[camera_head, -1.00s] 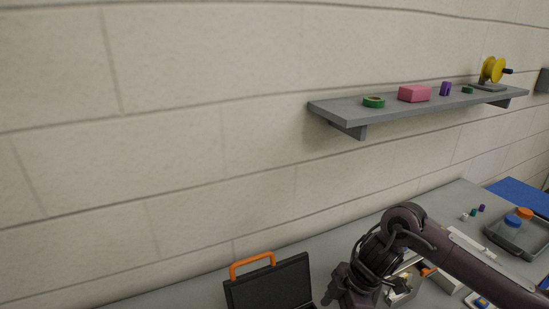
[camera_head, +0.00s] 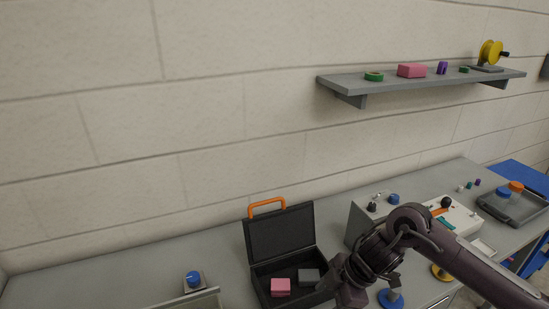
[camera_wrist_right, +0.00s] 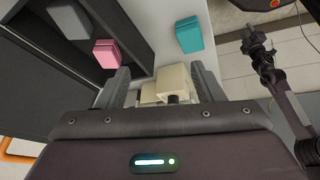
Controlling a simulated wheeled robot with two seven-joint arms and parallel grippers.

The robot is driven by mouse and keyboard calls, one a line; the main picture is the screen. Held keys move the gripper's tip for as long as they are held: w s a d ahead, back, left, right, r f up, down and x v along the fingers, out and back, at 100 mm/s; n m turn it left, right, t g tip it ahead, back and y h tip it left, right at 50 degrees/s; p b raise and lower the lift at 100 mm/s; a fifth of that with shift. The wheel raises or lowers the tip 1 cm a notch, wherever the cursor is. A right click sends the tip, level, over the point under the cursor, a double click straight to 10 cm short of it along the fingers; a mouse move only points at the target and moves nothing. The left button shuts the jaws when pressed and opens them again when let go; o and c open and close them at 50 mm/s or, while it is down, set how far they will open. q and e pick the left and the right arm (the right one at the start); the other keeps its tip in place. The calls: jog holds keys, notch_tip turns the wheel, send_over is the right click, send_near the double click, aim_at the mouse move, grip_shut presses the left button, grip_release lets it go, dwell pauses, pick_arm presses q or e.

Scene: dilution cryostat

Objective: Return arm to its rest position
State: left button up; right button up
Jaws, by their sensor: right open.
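My right arm reaches in from the right in the head view. Its gripper (camera_head: 350,288) is low, in front of the grey bench and just right of the open black case (camera_head: 282,234); its fingertips are not clear there. In the right wrist view the two fingers (camera_wrist_right: 162,88) stand apart. Cream blocks (camera_wrist_right: 172,82) show between and beyond them; I cannot tell whether they touch. A dark, jointed arm-like part (camera_wrist_right: 268,68) at the right of the wrist view may be my left arm. My left gripper does not show in the head view.
The case holds a pink block (camera_head: 281,287) and a grey block (camera_head: 309,277). A teal block (camera_wrist_right: 189,34) lies beside the case. A blue-knobbed item (camera_head: 193,281) stands left. A grey box (camera_head: 362,222) and grey tray (camera_head: 513,207) are right. The wall shelf (camera_head: 420,81) is above.

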jog(key=s+a+r+m+t+y, duration=0.1)
jog(key=a+m+t, duration=0.15)
jog(key=a, duration=0.45)
jog(key=s+a+r+m+t+y, duration=0.1)
jog(key=a+t, duration=0.3)
jog(key=a, duration=0.2)
jog(key=s+d+f+m+g+h, duration=0.2)
jog(key=s+d+m+h, duration=0.2)
jog(key=s+d+m, duration=0.45)
jog(key=s+d+f+m+g+h, duration=0.25)
jog(key=s+d+m, duration=0.3)
jog(key=d, duration=0.65)
notch_tip(320, 180, down, 29)
jog(key=s+n, duration=0.1)
jog(key=s, duration=0.1)
jog(key=s+d+f+g, duration=0.1)
jog(key=s+d+f, duration=0.1)
jog(key=s+f, duration=0.7)
jog(key=s+d+f, duration=0.1)
jog(key=s+f, duration=0.9)
jog(key=s, duration=0.1)
jog(key=shift+d+g+h, duration=0.35)
jog(key=shift+d+g, duration=0.05)
